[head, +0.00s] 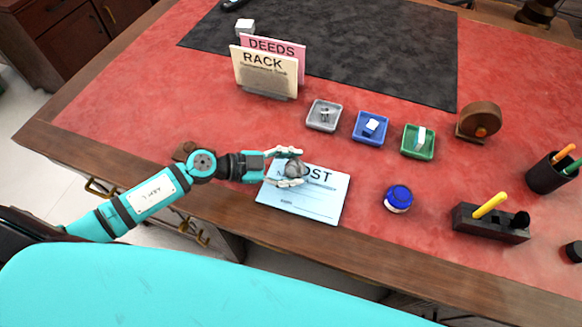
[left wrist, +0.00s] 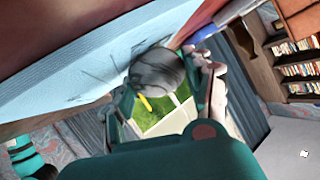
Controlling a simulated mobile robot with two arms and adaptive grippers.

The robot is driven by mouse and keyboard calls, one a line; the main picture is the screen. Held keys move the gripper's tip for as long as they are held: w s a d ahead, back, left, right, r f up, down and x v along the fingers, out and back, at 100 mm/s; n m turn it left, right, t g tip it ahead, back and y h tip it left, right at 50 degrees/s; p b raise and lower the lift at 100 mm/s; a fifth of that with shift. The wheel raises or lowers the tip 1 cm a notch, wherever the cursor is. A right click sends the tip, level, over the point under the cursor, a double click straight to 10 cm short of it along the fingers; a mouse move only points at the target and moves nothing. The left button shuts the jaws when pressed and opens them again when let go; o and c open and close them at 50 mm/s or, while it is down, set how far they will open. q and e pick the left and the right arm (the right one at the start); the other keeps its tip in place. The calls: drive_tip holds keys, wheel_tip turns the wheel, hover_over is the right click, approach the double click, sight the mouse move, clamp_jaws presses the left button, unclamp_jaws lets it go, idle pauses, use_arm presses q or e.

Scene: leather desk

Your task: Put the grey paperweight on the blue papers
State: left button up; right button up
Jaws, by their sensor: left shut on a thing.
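The grey paperweight (head: 294,169) is a small rounded piece between the fingers of my left gripper (head: 289,168). The gripper is shut on it, over the upper left part of the blue papers (head: 315,204). In the left wrist view the paperweight (left wrist: 157,69) sits between the fingertips, close to the pale blue sheet (left wrist: 75,65). I cannot tell whether it touches the papers. The papers lie flat near the desk's front edge, their printed heading partly hidden by the gripper. My right gripper is not in view.
Grey (head: 324,115), blue (head: 371,127) and green (head: 418,141) trays stand behind the papers. A blue-capped jar (head: 398,198) stands to the right, with a black pen block (head: 491,222) beyond. A card rack (head: 264,72) stands at the back. Red desktop is clear around the papers.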

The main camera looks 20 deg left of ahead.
use_arm(q)
drive_tip(key=shift+f, duration=0.15)
drive_tip(key=o, duration=1.3)
drive_tip(key=shift+c, duration=0.2)
drive_tip(key=shift+a, duration=0.1)
drive_tip(key=b+v, duration=0.1)
drive_tip(key=v, duration=0.9)
drive_tip(key=shift+s+a, duration=0.2)
drive_tip(key=shift+a, duration=0.05)
drive_tip(key=shift+s+a+r, duration=0.25)
drive_tip(key=shift+a+r, duration=0.2)
drive_tip(key=shift+r, duration=0.05)
